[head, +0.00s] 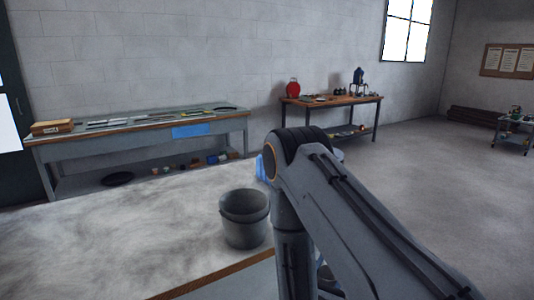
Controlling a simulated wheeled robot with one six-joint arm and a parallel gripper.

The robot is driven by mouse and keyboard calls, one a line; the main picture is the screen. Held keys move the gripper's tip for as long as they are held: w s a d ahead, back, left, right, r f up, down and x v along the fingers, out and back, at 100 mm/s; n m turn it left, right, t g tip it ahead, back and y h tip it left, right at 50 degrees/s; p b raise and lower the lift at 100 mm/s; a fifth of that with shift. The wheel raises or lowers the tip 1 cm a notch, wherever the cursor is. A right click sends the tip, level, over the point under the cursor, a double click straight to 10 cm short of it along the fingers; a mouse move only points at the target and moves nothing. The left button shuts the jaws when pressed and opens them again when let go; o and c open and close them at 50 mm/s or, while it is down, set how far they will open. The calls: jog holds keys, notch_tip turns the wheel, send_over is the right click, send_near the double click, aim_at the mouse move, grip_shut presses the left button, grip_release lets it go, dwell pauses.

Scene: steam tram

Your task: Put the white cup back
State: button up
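I cannot make out a white cup anywhere in the head view. My arm fills the lower middle and right of the picture, and it hides part of the floor and whatever is behind it. My gripper is not in view, so its state and anything it might hold do not show.
A grey workbench (140,132) with flat tools and a blue cloth (191,131) stands along the left wall. A dark bucket (244,222) stands on the floor. A wooden table (335,101) is at the back, and a small cart (513,133) at right. Floor at right is clear.

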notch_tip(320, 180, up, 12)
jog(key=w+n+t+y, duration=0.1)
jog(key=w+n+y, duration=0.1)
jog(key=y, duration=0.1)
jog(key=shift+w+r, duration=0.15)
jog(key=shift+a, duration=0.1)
